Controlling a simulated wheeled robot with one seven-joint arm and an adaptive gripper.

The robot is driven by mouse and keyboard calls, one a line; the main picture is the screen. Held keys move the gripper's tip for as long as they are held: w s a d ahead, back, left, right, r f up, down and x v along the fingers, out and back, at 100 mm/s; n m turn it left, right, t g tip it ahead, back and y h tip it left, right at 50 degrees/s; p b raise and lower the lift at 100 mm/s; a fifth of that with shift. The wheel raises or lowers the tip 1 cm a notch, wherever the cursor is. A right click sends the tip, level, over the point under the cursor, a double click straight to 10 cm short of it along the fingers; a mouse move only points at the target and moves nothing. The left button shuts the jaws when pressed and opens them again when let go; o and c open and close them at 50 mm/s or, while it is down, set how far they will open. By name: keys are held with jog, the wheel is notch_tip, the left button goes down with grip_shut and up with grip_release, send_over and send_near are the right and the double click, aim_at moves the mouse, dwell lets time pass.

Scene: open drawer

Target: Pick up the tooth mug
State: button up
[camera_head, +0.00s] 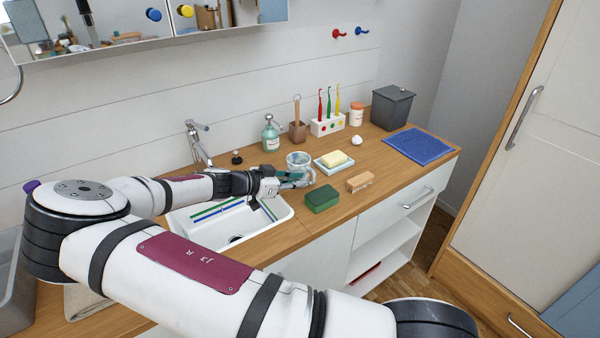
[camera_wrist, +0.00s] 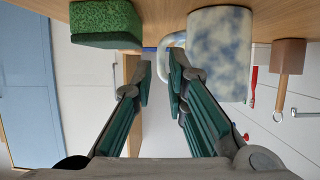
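The tooth mug (camera_head: 297,158) is a mottled blue and white cup standing upright on the wooden counter (camera_head: 330,198), just right of the sink. In the wrist view, where the counter shows at the top, the mug (camera_wrist: 222,48) has its handle (camera_wrist: 170,42) on the left side. My gripper (camera_head: 290,180) is low beside the mug, on its near side, and partly covers it in the head view. In the wrist view my gripper (camera_wrist: 160,70) has its two fingers apart, with the handle roughly in line with the gap. I cannot tell whether a finger touches the handle.
The sink (camera_head: 225,222) lies left.

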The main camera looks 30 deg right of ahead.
aim_at(314, 180)
jog(key=shift+p+x, duration=0.45)
jog(key=shift+x, duration=3)
grip_shut()
